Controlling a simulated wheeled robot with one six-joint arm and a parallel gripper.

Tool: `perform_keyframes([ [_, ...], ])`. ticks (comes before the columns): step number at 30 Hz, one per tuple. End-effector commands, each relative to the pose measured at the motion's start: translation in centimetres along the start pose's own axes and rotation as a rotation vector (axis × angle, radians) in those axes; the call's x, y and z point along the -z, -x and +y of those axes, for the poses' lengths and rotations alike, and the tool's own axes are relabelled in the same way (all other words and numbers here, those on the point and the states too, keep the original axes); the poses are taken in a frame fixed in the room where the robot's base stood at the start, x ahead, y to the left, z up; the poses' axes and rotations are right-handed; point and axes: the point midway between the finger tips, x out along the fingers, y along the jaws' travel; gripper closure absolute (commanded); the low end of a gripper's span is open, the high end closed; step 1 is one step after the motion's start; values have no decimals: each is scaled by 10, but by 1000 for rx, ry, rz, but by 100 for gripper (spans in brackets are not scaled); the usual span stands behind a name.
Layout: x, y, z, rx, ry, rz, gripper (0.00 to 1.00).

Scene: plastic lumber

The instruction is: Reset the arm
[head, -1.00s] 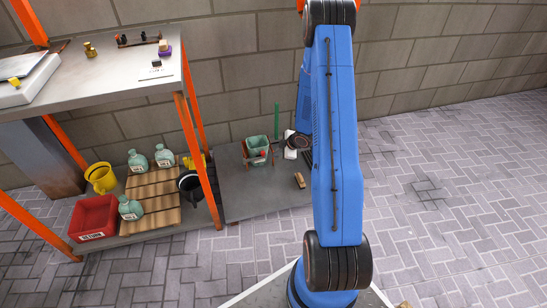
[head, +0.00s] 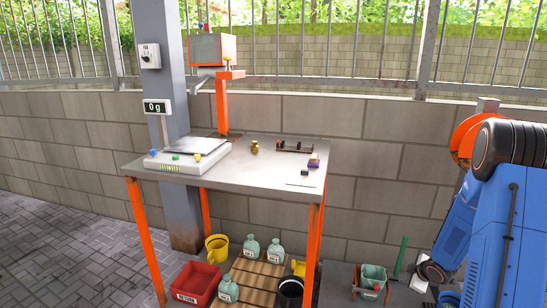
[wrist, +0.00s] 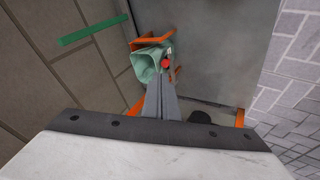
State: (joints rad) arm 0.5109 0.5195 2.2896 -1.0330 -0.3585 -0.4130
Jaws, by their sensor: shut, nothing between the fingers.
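My blue arm (head: 480,245) stands at the right edge of the head view, partly cut off by the frame. My gripper (wrist: 161,84) shows in the wrist view as two grey fingers lying together, with nothing between them. Its fingers point toward a pale green container (wrist: 146,66) with a small red item (wrist: 166,62) at its side. I cannot tell the gap between fingertips and container. The green container (head: 373,275) also shows low in the head view, left of my arm.
A workbench (head: 255,178) with orange legs holds a scale (head: 185,160) and small items. Below stand a red bin (head: 195,283), a yellow bucket (head: 217,247) and several bottles. A green post (head: 400,256) stands near my arm. A block wall runs behind. Paving at left is clear.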

Motion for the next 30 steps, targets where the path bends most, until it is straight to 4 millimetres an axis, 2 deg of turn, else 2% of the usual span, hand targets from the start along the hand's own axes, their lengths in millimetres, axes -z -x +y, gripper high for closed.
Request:
perform_keyframes([
  [1, 8, 14, 8, -19, -12, -19, 100],
  [6, 27, 58, 24, -67, -73, -88, 100],
  [14, 55, 130, 32, -133, -185, -169, 100],
  [23, 85, 212, 20, -186, -336, -227, 100],
  [30, 106, 275, -8, -204, -467, -248, 100],
])
